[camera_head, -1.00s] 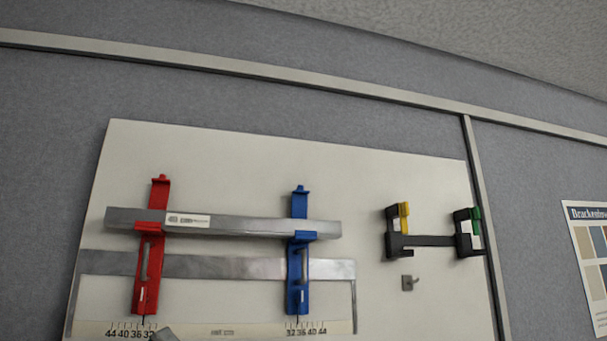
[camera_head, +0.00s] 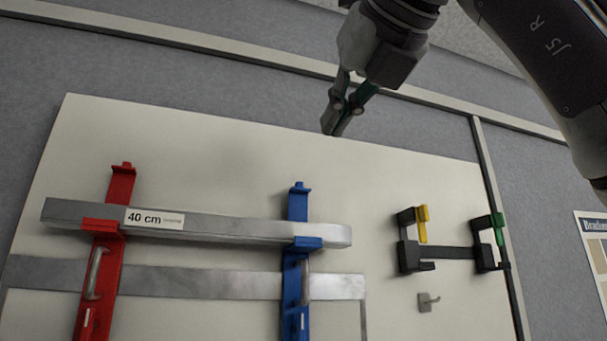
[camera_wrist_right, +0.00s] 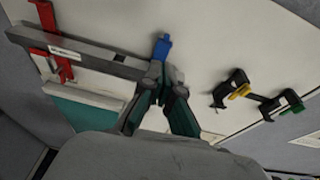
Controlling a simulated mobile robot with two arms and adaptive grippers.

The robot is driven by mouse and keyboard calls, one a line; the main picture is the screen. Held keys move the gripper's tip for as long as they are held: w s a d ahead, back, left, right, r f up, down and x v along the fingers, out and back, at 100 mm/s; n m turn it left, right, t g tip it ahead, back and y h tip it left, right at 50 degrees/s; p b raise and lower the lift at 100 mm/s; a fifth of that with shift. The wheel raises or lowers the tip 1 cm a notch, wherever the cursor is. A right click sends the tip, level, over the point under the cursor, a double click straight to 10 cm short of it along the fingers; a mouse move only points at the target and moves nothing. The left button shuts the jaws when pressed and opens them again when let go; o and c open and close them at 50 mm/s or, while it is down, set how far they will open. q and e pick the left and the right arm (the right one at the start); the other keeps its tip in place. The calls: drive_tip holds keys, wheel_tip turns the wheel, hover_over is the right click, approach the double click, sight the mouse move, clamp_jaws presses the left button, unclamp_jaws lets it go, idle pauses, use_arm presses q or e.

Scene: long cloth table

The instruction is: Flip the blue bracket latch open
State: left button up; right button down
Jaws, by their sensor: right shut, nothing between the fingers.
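The blue bracket (camera_head: 296,262) stands upright on the white board, right of the red bracket (camera_head: 102,255). Its upper end with a small tab shows above a grey metal bar (camera_head: 230,229) that both brackets hold. My right gripper (camera_head: 331,131) is shut and empty, pointing down near the board's top edge, above and a little right of the blue bracket. In the right wrist view the blue bracket's top (camera_wrist_right: 161,47) shows just beyond the closed fingertips (camera_wrist_right: 163,76), which hide its lower part. My left gripper is not in view.
A black clamp (camera_head: 445,254) with yellow and green parts is mounted on the right of the board (camera_head: 200,150). A small hook (camera_head: 428,301) is below it. A poster (camera_head: 595,255) hangs at the far right. The board above the bar is clear.

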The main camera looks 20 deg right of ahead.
drive_tip(key=d, duration=0.1)
drive_tip(key=p, duration=0.6)
approach(300, 182)
drive_tip(key=x, duration=0.6)
drive_tip(key=shift+w, duration=0.55)
